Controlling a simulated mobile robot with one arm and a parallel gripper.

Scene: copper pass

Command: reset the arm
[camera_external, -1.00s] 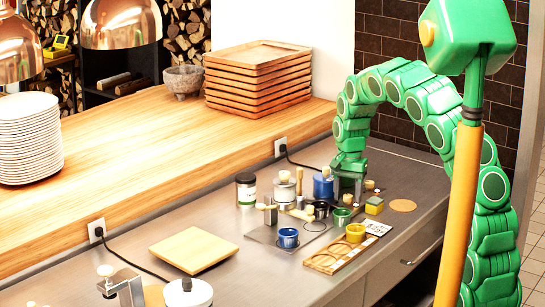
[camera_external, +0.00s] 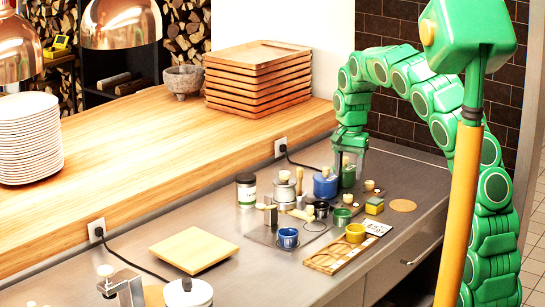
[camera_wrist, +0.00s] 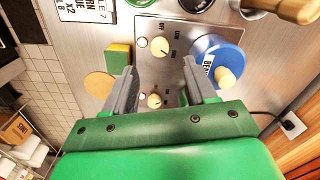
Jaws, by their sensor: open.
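My gripper (camera_external: 350,164) is at the end of my green arm, above the back right of the steel counter. In the wrist view my gripper (camera_wrist: 159,75) has its two grey fingers well apart, with nothing between them. Below it is a metal panel (camera_wrist: 174,75) with two cream knobs, one near the fingertips (camera_wrist: 160,47) and one closer to the palm (camera_wrist: 154,101). A blue pot (camera_wrist: 218,60) with a wooden knob sits by the right finger. It also shows left of the gripper in the external view (camera_external: 325,187).
A yellow-green sponge (camera_external: 374,206) and a round cork disc (camera_external: 403,205) lie nearby. Cups, including a blue one (camera_external: 288,238) and a yellow one (camera_external: 355,232), stand in front. A wooden shelf (camera_external: 150,140) holds stacked trays (camera_external: 258,80) and plates (camera_external: 28,140).

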